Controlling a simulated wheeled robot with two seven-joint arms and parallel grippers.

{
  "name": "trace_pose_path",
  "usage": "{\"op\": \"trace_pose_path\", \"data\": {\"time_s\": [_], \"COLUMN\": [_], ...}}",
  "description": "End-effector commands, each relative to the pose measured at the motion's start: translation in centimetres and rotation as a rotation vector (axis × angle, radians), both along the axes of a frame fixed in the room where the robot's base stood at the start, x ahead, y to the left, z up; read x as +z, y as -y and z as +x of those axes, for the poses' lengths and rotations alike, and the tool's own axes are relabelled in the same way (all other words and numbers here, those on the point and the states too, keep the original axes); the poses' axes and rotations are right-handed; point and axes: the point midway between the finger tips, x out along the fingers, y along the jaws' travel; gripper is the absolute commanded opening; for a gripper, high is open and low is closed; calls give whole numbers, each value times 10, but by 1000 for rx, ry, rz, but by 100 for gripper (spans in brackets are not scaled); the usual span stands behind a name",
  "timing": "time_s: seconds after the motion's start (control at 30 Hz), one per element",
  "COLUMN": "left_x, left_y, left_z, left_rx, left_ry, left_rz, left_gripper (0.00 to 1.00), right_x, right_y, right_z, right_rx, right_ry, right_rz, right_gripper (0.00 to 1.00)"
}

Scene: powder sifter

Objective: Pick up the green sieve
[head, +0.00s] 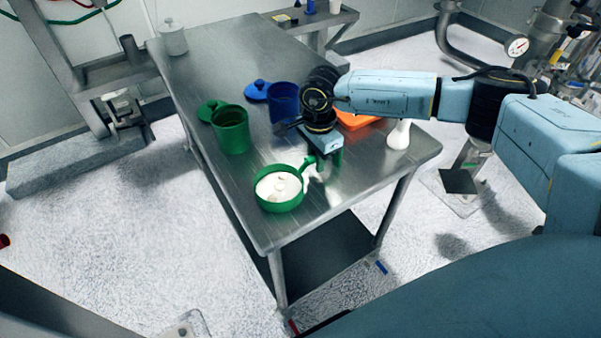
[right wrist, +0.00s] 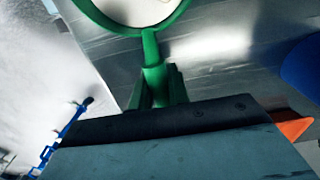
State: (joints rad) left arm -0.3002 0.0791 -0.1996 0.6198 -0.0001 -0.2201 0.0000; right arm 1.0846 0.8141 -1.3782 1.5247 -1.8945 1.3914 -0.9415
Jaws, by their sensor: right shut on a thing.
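The green sieve (head: 279,203) has a round green rim, a pale mesh bowl and a short handle, and is at the front left part of the metal table. White lumps or powder seem to lie in it. My right gripper (head: 318,166) is shut on its handle. In the right wrist view the sieve's handle (right wrist: 151,50) runs between the green fingers (right wrist: 158,88), with the rim beyond at the top. Whether the sieve rests on the table or is slightly lifted, I cannot tell. My left gripper is not in view.
On the metal table (head: 238,60) stand a green canister (head: 231,130) with its lid (head: 211,109) beside it, a blue canister (head: 284,103) with a blue lid (head: 257,90), an orange tray (head: 356,121) and a white bottle (head: 399,135). A grey lidded pot (head: 173,40) stands at the far end.

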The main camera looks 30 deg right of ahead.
Motion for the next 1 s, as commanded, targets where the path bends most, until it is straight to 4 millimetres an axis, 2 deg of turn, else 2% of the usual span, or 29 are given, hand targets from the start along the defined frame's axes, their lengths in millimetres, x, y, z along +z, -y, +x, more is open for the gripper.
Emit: {"op": "trace_pose_path", "data": {"time_s": [0.27,0.37,0.7,0.8,1.0], "left_x": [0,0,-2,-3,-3], "left_y": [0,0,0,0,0], "left_z": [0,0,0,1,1], "left_rx": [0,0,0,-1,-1], "left_ry": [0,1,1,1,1], "left_rz": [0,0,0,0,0], "left_gripper": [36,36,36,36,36], "right_x": [4,17,82,94,101], "right_y": [0,0,0,0,0], "right_z": [1,2,1,1,0], "right_rx": [0,0,0,0,0], "right_ry": [3,6,5,3,1], "right_rz": [1,1,1,1,0], "right_gripper": [0,0,0,0,0]}}
